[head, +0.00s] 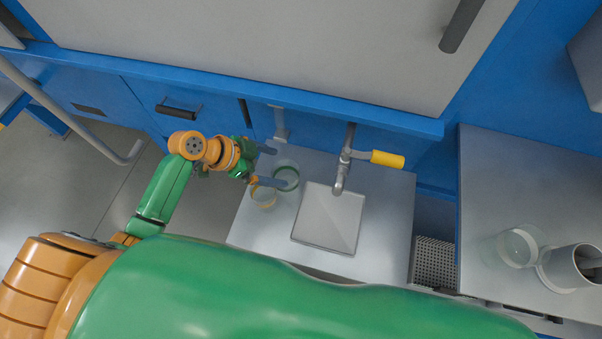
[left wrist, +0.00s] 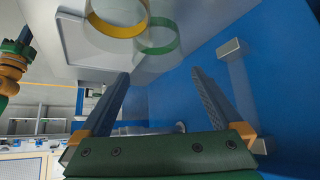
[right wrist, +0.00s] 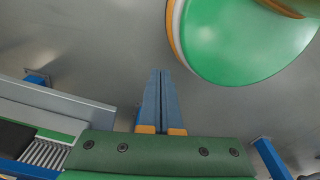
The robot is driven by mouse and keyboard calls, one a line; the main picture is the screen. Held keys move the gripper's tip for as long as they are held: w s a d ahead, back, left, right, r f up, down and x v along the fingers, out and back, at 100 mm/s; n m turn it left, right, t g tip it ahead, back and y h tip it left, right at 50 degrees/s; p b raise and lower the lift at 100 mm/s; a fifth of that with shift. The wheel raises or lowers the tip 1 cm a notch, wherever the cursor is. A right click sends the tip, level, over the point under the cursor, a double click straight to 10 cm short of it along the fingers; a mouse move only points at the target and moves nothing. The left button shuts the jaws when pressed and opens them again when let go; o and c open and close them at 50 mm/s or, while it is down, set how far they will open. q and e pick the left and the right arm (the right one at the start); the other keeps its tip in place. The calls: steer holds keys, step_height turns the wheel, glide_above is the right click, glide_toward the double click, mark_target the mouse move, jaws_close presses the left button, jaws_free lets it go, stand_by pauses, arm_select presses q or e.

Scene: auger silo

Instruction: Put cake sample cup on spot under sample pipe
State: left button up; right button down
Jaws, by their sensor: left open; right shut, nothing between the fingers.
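Two clear cups stand close together on the steel table (head: 262,233). One has a green band (head: 287,178) and one a yellow band (head: 263,196); I cannot tell which is the cake sample cup. Both show at the top of the left wrist view, green (left wrist: 160,38) and yellow (left wrist: 116,22). My left gripper (head: 268,166) is open, its fingers pointing toward the cups, with nothing held. The sample pipe (head: 344,168), with a yellow handle (head: 387,159), hangs over the back edge of a square plate (head: 326,220). My right gripper (right wrist: 160,74) is shut and empty, outside the head view.
A blue cabinet wall (head: 210,100) with a grey panel runs behind the table. A right-hand bench (head: 525,180) holds a clear vessel (head: 518,246) and a metal container (head: 572,267). A perforated basket (head: 435,263) sits in the gap between. The square plate is bare.

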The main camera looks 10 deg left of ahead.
mark_target(294, 175)
arm_select(q)
steer(key=x, duration=0.4)
steer(key=shift+s+a+f+b, duration=0.15)
steer(key=shift+a+f+b, duration=0.05)
steer(key=shift+f+b, duration=0.2)
steer(key=x, duration=0.2)
steer(key=b+x, duration=0.1)
steer(key=x, duration=0.1)
steer(key=shift+s+f, duration=0.15)
steer(key=shift+f, duration=0.4)
steer(key=shift+c, duration=0.2)
arm_select(e)
steer(key=shift+s+a+f, duration=0.25)
steer(key=shift+a+f, duration=0.45)
steer(key=shift+f, duration=0.25)
